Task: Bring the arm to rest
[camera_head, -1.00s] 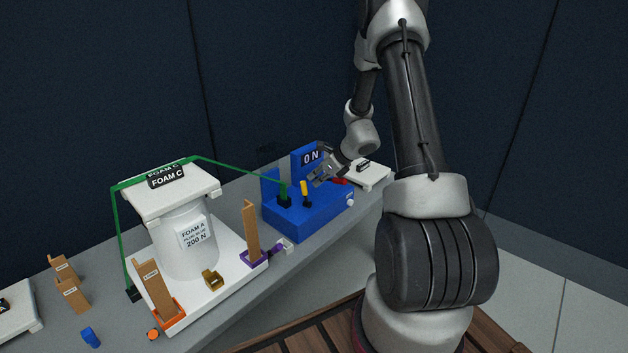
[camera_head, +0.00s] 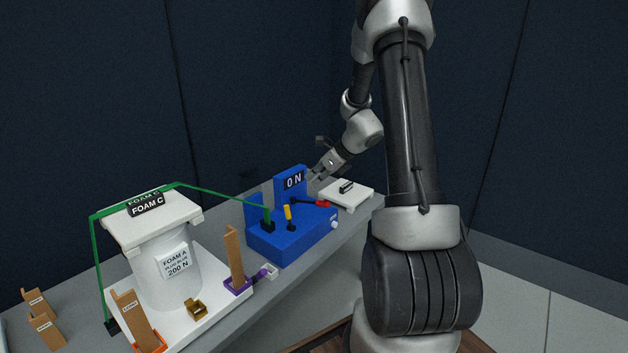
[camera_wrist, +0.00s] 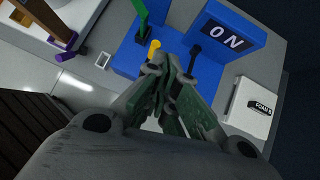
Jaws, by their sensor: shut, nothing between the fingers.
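My gripper (camera_head: 317,176) is shut and empty. In the head view it is raised beside the "0 N" display of the blue device (camera_head: 285,236), above the bench and apart from it as far as I can tell. In the wrist view the closed fingers (camera_wrist: 172,75) point toward the blue device (camera_wrist: 127,60), with its yellow-handled lever (camera_wrist: 153,50) and a black lever (camera_wrist: 194,55) just beyond them. In the head view the yellow handle (camera_head: 287,212) stands nearly upright, and the red-ended lever (camera_head: 321,203) lies low.
A white tank (camera_head: 170,275) under a foam slab (camera_head: 150,222) stands on a white base at left, with a green line (camera_head: 219,192) running to the blue device. A white slab (camera_head: 355,199) lies right of the device. Brown blocks (camera_head: 41,328) stand at lower left.

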